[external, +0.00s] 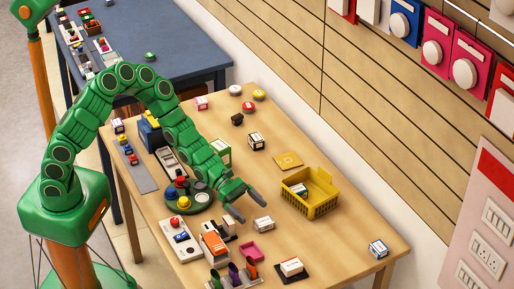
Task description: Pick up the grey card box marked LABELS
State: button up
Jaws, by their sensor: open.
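A small pale grey-white box (263,224) lies on the wooden table just beyond my gripper's fingertips. It looks most like the grey card box, but its lettering is too small to read. My gripper (250,207) is open and empty, its fingers spread above the table with the box a little below them in the picture. Other small boxes are similar: a white one with dark print (256,141), and one inside the yellow basket (322,205). I cannot tell whether my fingers touch anything.
A pink tray (250,251) and an orange-and-white device (214,241) are close by. A box on a dark mat (293,273) stands nearer the front, and a blue-and-white box (378,248) sits at the right. Clear table lies between that box and the basket.

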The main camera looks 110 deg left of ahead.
aim_at(261, 220)
jog(key=x, duration=0.3)
jog(key=shift+w+d+f, duration=0.1)
jog(key=shift+w+f, duration=0.1)
jog(key=shift+w, duration=0.1)
jog(key=shift+w+d+f, duration=0.2)
jog(key=shift+w+d, duration=0.05)
jog(key=shift+w, duration=0.45)
jog(key=shift+c, duration=0.2)
jog(key=c, duration=1)
jog(key=shift+c, duration=0.2)
jog(key=shift+r, duration=0.1)
